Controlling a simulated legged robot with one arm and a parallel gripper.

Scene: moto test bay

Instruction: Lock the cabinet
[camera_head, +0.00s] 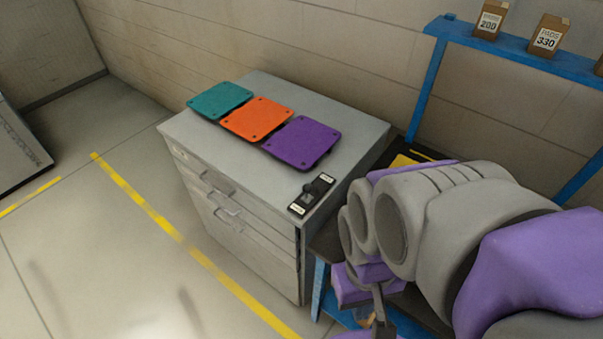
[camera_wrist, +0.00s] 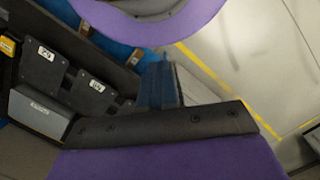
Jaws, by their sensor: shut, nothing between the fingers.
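The grey cabinet (camera_head: 250,255) with several drawers stands in the middle of the head view, and its drawer fronts look closed. A small black lock switch (camera_head: 318,186) with two white labels sits on its top at the front right corner. The labels are too small to read, so I cannot tell the lock's position. My gripper (camera_head: 380,312) is low and to the right of the cabinet, apart from the lock. It is shut and empty, and its tips are hard to make out. The wrist view does not show the lock.
Teal (camera_head: 220,99), orange (camera_head: 257,118) and purple (camera_head: 302,143) pads lie on the cabinet top. A blue-framed rack (camera_head: 430,80) with boxes (camera_head: 547,36) stands right. Dark labelled plates (camera_wrist: 95,88) and a grey case (camera_wrist: 38,112) show in the wrist view.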

